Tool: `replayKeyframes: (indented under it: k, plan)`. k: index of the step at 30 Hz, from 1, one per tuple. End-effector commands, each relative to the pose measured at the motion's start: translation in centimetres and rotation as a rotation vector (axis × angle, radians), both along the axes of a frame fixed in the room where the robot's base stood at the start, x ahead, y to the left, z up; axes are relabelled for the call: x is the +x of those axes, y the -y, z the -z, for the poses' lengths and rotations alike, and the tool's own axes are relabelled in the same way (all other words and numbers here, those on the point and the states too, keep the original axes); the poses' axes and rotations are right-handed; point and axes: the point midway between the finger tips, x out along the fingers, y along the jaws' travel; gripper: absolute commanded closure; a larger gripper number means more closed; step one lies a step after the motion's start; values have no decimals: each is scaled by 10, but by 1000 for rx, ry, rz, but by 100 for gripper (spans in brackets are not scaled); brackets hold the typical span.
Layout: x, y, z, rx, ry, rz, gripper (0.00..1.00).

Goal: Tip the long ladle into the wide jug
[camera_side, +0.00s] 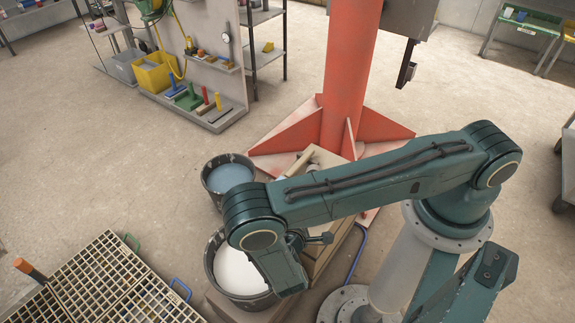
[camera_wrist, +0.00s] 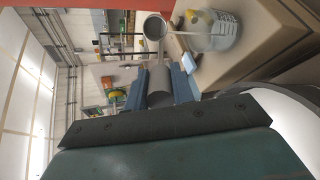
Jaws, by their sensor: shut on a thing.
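In the wrist view, which is rolled on its side, my gripper (camera_wrist: 160,84) has its two blue fingers closed on a grey cylindrical handle. The handle belongs to the long ladle (camera_wrist: 155,27), whose round grey cup shows beyond the fingertips. The wide jug (camera_wrist: 222,38) is clear with markings and stands on a tan surface beside the cup. Something yellow shows in or through the jug.
A pail of blue-grey liquid (camera_side: 229,177) and a pail of white liquid (camera_side: 239,272) stand left of the tan bench (camera_side: 333,248). An orange column (camera_side: 348,75) rises behind it. A slatted grid (camera_side: 100,275) is at lower left.

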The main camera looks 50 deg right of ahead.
Motion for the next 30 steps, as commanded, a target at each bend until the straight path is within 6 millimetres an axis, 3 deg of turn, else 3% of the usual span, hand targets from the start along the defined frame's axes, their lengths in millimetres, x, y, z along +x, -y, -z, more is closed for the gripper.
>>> replayKeyframes:
  k: [30]
  plan:
    - [-1, -3, 12, -69, 35, -1, 100]
